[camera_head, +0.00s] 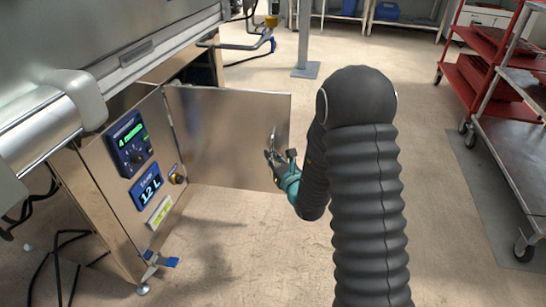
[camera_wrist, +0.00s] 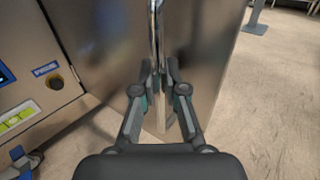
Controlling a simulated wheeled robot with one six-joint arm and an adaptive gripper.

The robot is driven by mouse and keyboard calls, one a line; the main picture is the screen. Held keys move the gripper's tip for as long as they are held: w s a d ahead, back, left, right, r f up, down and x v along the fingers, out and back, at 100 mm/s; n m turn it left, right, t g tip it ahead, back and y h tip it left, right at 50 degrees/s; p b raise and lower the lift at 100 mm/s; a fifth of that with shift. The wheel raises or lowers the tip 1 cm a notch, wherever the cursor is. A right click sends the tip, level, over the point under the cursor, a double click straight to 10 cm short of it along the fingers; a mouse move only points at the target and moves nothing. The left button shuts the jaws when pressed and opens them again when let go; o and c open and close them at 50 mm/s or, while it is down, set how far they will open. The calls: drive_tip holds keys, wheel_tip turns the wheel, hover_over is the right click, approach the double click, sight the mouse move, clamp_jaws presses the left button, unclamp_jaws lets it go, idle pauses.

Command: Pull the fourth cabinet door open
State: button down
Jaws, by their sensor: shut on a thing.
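A flat metal cabinet door (camera_head: 225,130) stands swung open from the machine's front, hinged at its left side. Its vertical handle (camera_wrist: 155,25) is near the door's free edge. My gripper (camera_head: 272,157) is at this handle, on the door's right part. In the wrist view my gripper (camera_wrist: 159,80) has one finger on each side of the handle and is shut on it. The wrist view also shows the door (camera_wrist: 205,50) close behind the fingers. I cannot tell the door's number from a label.
A panel with a green-lit display (camera_head: 130,140) and a blue "12 L" display (camera_head: 147,187) is left of the door. A blue-handled valve (camera_head: 162,260) sits low. Red shelving (camera_head: 480,80) and a grey cart (camera_head: 510,130) stand right. The floor before the door is clear.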

idle(0.3)
drive_tip(key=c, duration=1.2)
unclamp_jaws()
drive_tip(key=shift+s, duration=0.1)
drive_tip(key=v, duration=0.7)
drive_tip(key=shift+s+d, duration=0.15)
drive_tip(key=shift+s, duration=0.1)
